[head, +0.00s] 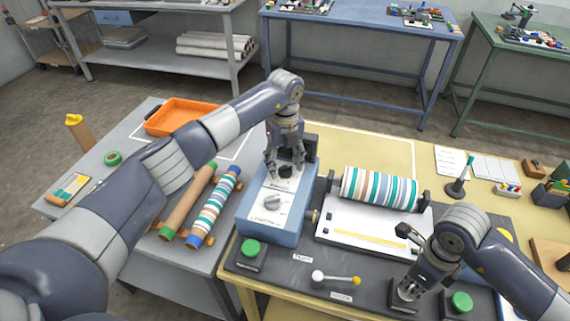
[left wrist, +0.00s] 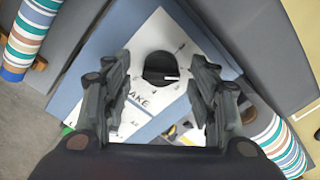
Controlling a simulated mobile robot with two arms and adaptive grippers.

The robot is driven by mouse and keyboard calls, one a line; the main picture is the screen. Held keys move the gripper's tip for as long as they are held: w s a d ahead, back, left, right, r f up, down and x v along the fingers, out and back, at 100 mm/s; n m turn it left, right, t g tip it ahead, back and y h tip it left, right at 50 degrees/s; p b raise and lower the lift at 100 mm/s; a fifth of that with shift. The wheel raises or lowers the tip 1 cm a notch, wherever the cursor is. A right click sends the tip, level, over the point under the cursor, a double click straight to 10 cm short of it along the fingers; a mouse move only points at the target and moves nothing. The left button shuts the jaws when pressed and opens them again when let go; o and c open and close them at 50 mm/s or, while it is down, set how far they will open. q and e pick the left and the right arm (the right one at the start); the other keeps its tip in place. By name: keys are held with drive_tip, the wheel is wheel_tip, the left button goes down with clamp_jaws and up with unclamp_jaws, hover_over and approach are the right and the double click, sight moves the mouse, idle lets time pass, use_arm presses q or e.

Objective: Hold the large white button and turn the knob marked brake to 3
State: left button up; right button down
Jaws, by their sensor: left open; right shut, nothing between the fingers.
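The black brake knob (head: 285,172) sits on the white sloped panel of the blue-grey control box. In the left wrist view the black knob (left wrist: 159,67) lies between my left fingers, beside printed letters ending in "AKE". Its white pointer line points right in that view; the scale marks are too small to read surely. My left gripper (head: 285,168) is open above the knob, one finger each side, with no clear contact. My right gripper (head: 405,288) is shut and points down onto a small dark box at the table's front; it hides the box's top, so I cannot tell the button's colour.
A grey knob (head: 271,202) sits lower on the same panel. Green buttons stand at the left (head: 250,247) and right (head: 461,301). A lever with a yellow tip (head: 355,281) lies between. The striped roller (head: 379,188) is right of the control box.

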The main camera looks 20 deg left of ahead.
use_arm(q)
drive_tip(key=shift+f, duration=0.35)
use_arm(e)
drive_tip(key=shift+s+f, duration=0.2)
drive_tip(key=shift+f, duration=0.05)
use_arm(q)
drive_tip(key=c, duration=1.1)
drive_tip(key=shift+m, duration=0.4)
drive_tip(key=m, duration=0.3)
drive_tip(key=shift+m, duration=0.3)
drive_tip(key=m, duration=0.5)
drive_tip(key=shift+m, duration=0.3)
